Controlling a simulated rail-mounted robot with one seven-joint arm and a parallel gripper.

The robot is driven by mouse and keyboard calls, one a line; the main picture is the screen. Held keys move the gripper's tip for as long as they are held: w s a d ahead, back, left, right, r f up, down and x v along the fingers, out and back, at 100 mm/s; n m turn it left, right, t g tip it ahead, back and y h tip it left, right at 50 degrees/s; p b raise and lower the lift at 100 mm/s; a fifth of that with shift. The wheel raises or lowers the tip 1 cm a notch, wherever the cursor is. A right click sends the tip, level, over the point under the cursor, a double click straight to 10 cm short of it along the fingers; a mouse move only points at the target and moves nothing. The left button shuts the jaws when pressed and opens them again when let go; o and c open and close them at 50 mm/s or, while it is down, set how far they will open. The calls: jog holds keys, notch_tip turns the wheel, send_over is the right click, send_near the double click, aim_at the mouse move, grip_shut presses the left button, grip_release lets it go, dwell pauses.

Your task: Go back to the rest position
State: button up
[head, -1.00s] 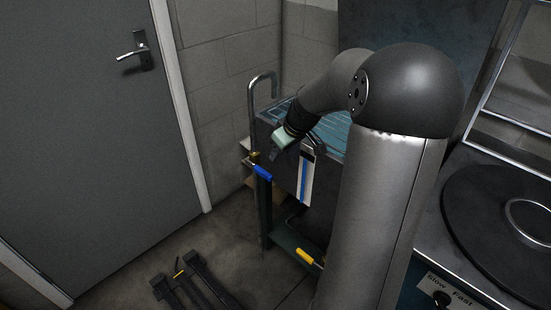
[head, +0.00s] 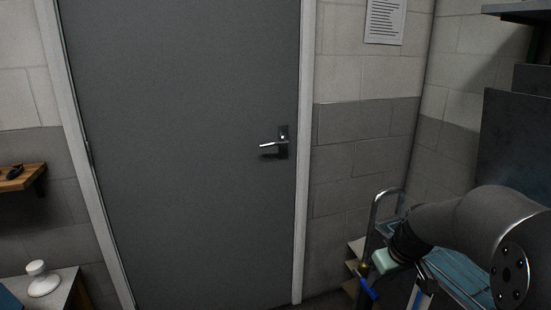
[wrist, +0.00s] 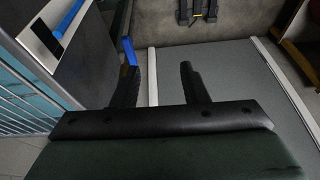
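My gripper (wrist: 168,85) shows in the wrist view with its two dark fingers spread apart and nothing between them. It points toward the floor and the grey door. In the head view my arm enters at the lower right, and its wrist end is over the metal bench with the blue-lined top (head: 455,272). The fingers are hidden or too small to make out in the head view.
A grey door (head: 190,150) with a lever handle (head: 275,145) fills the middle. A curved metal pipe (head: 374,225) stands close to my wrist. A blue handle (wrist: 129,50) is near the left finger. A small table with a white object (head: 42,280) is at lower left.

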jog(key=s+a+r+m+g+p, duration=0.1)
jog(key=s+a+r+p, duration=0.1)
jog(key=s, duration=0.5)
jog(key=s+a+r+g+p, duration=0.1)
jog(key=s+a+r+p, duration=0.2)
jog(key=s+a, duration=0.4)
jog(key=s+a+r+m+g+h+p, duration=0.1)
jog(key=s+a+r+p, duration=0.2)
jog(key=s+a, duration=0.2)
jog(key=s, duration=0.2)
jog(key=shift+s+a+r+m+p, duration=0.2)
jog(key=shift+s+r+m+p, duration=0.05)
jog(key=shift+s+m+p, duration=0.1)
